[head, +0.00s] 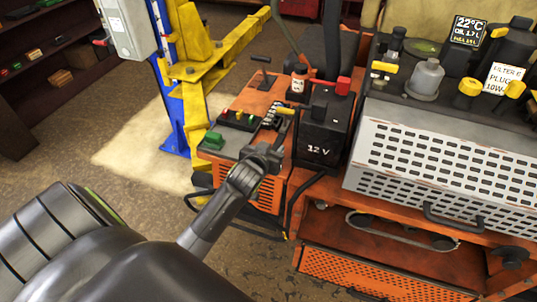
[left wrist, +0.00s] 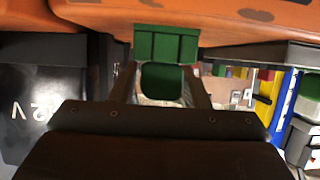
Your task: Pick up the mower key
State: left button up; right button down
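I cannot pick out the mower key for certain in either view. My left gripper (head: 272,116) is over the orange machine's top, between the green block and the black 12 V battery (head: 322,127). In the left wrist view the left gripper's fingers (left wrist: 160,82) stand apart, with nothing clearly held between them. A green block (left wrist: 166,44) shows at and beyond the fingertips, with a darker green square below it in the gap. I cannot tell whether the fingers touch it. A green block also sits on the machine's left edge in the head view (head: 212,140). My right gripper is out of view.
A small panel with coloured parts (head: 238,119) lies left of my gripper. A yellow and blue lift post (head: 190,75) stands behind left. A perforated grey cover (head: 440,165) and yellow-capped parts are at the right. Shelves (head: 60,60) stand at the far left.

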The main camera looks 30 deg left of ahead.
pick_arm(q)
jog(key=c, duration=0.7)
jog(key=shift+o, duration=0.2)
jog(key=shift+r, duration=0.1)
